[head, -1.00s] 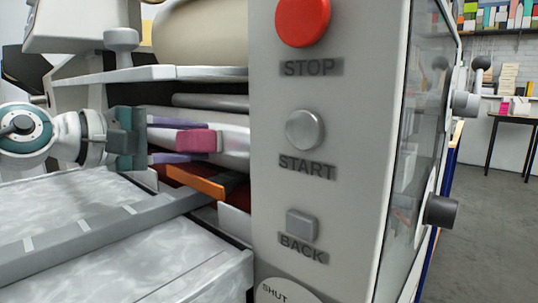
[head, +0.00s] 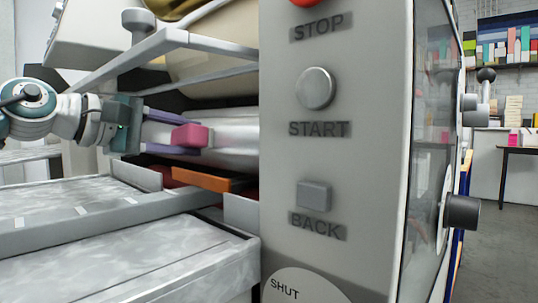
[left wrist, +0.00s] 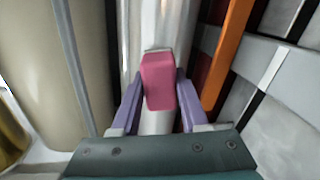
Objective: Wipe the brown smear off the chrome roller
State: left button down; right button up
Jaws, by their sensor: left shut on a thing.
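My left gripper (head: 200,136) reaches in from the left with its purple fingers shut on a pink block (head: 187,135). The chrome roller (head: 234,138) lies behind the block, and its right end goes behind the control panel. In the left wrist view the pink block (left wrist: 158,78) sits between the fingers (left wrist: 156,88), over the chrome roller (left wrist: 165,22). I cannot tell whether the block touches the roller. I see no brown smear; the block and fingers cover part of the roller. My right gripper is not in view.
The grey control panel (head: 375,140) with START (head: 316,88) and BACK (head: 314,195) buttons stands close to the right of the gripper. An orange bar (head: 205,179) lies below the fingers. A large beige cylinder (head: 222,60) and a grey guard frame (head: 165,42) are above.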

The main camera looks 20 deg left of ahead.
pick_arm(q)
jog(key=shift+w+a+f+b, duration=0.1)
jog(key=shift+w+a+b, duration=0.1)
jog(key=shift+a+b, duration=0.3)
jog(key=shift+r, duration=0.2)
jog(key=shift+s+a, duration=0.3)
jog(key=shift+s, duration=0.2)
jog(key=b+v, duration=0.3)
jog(key=shift+s+a+f+b, duration=0.1)
jog(key=shift+s+f+b, duration=0.05)
jog(key=shift+s+b, duration=0.2)
jog(key=shift+s+a+r+b, duration=0.1)
jog(key=shift+s+r+b, duration=0.2)
jog(key=shift+s, duration=0.15)
jog(key=shift+r, duration=0.1)
